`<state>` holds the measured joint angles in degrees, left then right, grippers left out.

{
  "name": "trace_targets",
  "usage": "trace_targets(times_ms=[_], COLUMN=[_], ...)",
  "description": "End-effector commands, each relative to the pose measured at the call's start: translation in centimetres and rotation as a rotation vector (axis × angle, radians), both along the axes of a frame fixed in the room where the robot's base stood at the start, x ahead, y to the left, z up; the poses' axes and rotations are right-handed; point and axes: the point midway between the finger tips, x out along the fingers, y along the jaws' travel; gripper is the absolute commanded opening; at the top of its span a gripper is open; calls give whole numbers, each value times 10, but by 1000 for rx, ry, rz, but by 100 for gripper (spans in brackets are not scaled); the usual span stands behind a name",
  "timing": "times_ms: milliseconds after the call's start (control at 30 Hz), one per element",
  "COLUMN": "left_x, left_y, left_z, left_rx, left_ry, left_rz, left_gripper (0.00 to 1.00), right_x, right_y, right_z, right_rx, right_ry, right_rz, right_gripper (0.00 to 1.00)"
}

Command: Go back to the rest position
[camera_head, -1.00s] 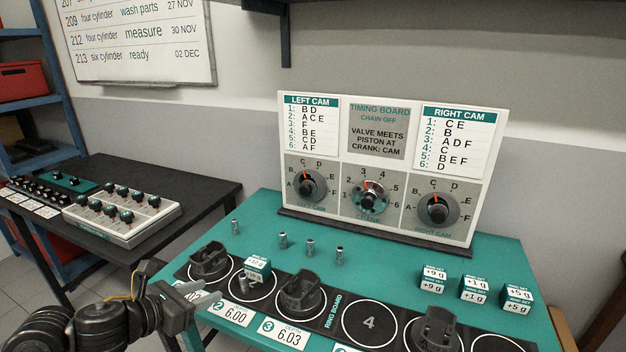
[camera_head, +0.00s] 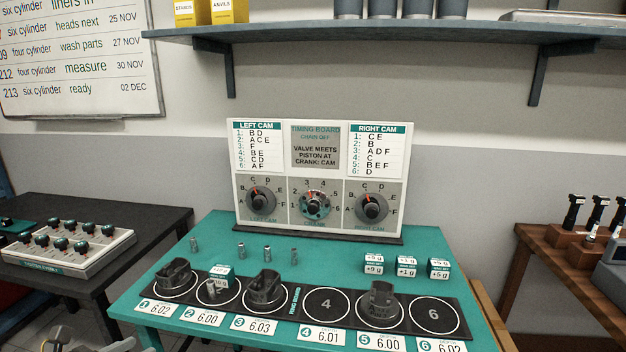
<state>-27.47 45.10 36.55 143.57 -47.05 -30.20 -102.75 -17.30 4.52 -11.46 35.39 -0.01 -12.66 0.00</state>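Only a small grey piece of my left arm or gripper (camera_head: 56,336) shows at the bottom left edge, over the floor in front of the bench. Its fingers cannot be made out, and it is clear of the teal bench (camera_head: 215,262). My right gripper is out of view. On the bench, the ring board (camera_head: 290,302) carries dark pistons on circles 1, 3 and 5. A small metal pin and a weight block (camera_head: 219,270) stand at circle 2. Circles 4 and 6 are empty.
The timing board (camera_head: 318,180) stands at the back of the bench. Several small metal pins and weight blocks (camera_head: 406,266) lie before it. A black table with a valve box (camera_head: 70,250) is at left, a wooden table (camera_head: 570,275) at right. A shelf (camera_head: 390,30) hangs above.

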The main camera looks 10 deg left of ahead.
Motion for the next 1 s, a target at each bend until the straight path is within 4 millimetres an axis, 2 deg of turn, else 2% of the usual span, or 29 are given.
trace_targets(times_ms=[67, 333, 467, 567, 667, 767, 867, 967, 1000], left_x=[-1, 0, 9, 18, 27, 30, 27, 13, 3], left_y=[1, 6, 23, 43, 67, 92, 119, 142, 148], left_z=[0, 4, -2, -19, -46, -84, -136, -207, -238], left_rx=[-26, -237, -410, -590, -796, -1006, -1236, -1481, -1571], left_ry=[5, 22, 46, 82, 123, 161, 196, 223, 228], left_rz=[12, 97, 186, 289, 420, 567, 748, 972, 1067], left_gripper=[41, 41, 41, 41, 41, 41, 41, 41, 41], right_x=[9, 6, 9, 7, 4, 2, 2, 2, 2], right_y=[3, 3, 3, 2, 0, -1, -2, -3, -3], right_z=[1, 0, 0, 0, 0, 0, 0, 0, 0], right_rx=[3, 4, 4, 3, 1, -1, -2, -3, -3], right_ry=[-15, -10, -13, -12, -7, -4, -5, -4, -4], right_rz=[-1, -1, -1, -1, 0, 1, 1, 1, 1], right_gripper=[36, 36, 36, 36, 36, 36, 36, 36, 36])
